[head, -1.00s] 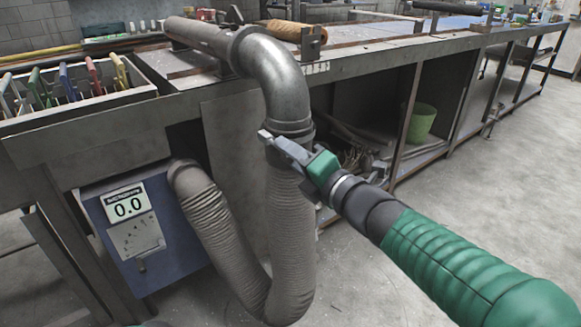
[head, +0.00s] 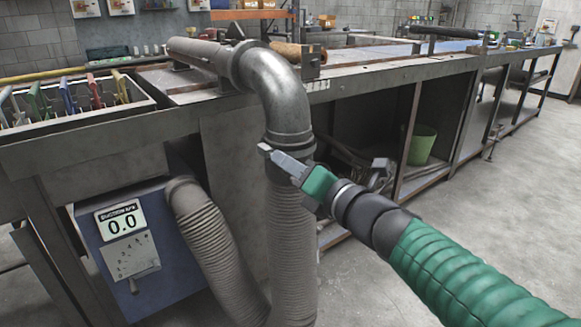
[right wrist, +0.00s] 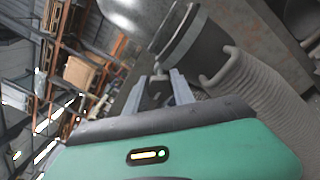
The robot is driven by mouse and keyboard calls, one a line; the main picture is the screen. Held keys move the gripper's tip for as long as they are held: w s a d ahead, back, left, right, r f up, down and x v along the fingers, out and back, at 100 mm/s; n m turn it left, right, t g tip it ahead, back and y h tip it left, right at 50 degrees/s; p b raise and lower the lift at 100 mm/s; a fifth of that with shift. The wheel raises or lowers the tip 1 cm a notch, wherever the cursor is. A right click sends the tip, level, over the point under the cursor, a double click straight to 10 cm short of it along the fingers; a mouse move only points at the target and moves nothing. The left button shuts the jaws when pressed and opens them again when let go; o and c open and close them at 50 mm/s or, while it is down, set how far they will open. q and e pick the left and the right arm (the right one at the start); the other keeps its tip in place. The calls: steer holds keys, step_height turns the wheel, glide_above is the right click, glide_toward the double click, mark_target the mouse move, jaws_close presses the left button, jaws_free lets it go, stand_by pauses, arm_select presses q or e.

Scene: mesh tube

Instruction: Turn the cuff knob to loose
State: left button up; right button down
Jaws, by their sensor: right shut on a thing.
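A grey metal elbow pipe (head: 275,85) bends down from the bench. Its lower end meets a ribbed grey hose (head: 290,245) at a cuff (head: 289,141), which shows as a dark band in the right wrist view (right wrist: 184,38). My right gripper (head: 270,155) is at the cuff, its grey finger lying across the front of the joint. In the right wrist view both fingers (right wrist: 159,82) reach to the cuff's side and are shut on a small grey knob (right wrist: 157,95), mostly hidden between them. The knob's setting cannot be read. My left gripper is not in view.
A tray of coloured-handled tools (head: 70,100) sits on the bench (head: 100,140). A green bucket (head: 421,145) is on the shelf. The floor at right is clear.

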steer(key=shift+r, duration=0.15)
steer(key=c, duration=1.1)
jaws_free()
steer(key=shift+o, duration=0.2)
steer(key=p+v, duration=1)
steer(key=v, duration=0.6)
steer(key=shift+s+d+p, duration=0.25)
steer(key=shift+s+p, duration=0.1)
steer(key=shift+p, duration=0.05)
steer(key=shift+w, duration=0.1)
